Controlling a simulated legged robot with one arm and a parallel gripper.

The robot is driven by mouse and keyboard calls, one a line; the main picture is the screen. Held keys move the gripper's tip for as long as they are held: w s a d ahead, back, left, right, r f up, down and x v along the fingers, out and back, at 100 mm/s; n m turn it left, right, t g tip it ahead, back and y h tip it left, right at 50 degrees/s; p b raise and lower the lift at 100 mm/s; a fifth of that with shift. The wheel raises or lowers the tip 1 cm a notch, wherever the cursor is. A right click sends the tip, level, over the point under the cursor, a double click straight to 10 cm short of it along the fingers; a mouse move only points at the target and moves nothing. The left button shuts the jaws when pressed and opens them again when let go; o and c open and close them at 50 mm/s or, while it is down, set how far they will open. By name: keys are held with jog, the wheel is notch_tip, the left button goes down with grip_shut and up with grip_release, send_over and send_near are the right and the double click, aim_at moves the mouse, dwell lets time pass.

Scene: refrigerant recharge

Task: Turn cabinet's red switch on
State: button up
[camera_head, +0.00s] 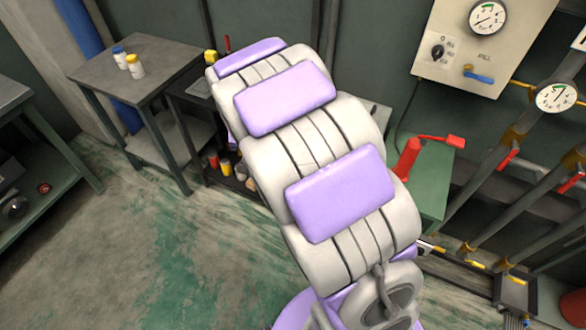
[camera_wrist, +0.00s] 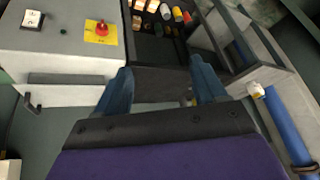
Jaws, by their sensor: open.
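The red switch (camera_wrist: 101,28) is a red knob on a yellow plate on top of the pale cabinet (camera_wrist: 55,62) in the wrist view, at upper left. My gripper (camera_wrist: 161,68) is open, its two blue fingers apart with nothing between them. It is to the right of the red switch in that view, with the left finger near the cabinet's edge, and is not touching the switch. In the head view my arm hides the red switch and most of the cabinet, and my gripper is not seen there.
A dark shelf (camera_wrist: 155,45) with several small containers lies beside the cabinet. A small white-plated switch (camera_wrist: 32,20) is at the cabinet's left. A grey table (camera_head: 140,68) with two bottles is at left. A gauge panel (camera_head: 480,55) and pipes are at right.

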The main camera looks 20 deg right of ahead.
jog(key=w+d+f+m+t+h+p, duration=0.1)
jog(key=w+d+f+m+t+h, duration=0.15)
jog(key=w+f, duration=0.65)
jog(key=w+d+f+m+t+h, duration=0.1)
jog(key=w+f+t+h, duration=0.2)
jog(key=w+f, duration=0.55)
jog(key=s+d+f+m+h+p, duration=0.1)
jog(key=s+d+f+m+h, duration=0.15)
jog(key=s+f+h, duration=1.05)
jog(key=w+d+f+y+b, duration=0.1)
jog(key=w+d, duration=0.1)
jog(key=d, duration=0.2)
jog(key=w+d+f+y+b, duration=0.1)
jog(key=w+d+f+y, duration=0.1)
jog(key=d, duration=0.2)
jog(key=w+d+f+y+b, duration=0.1)
jog(key=w+d+y, duration=0.1)
jog(key=d, duration=0.3)
jog(key=shift+f+m, duration=0.15)
jog(key=shift+m, duration=0.15)
jog(key=shift+c, duration=0.3)
jog(key=c, duration=1)
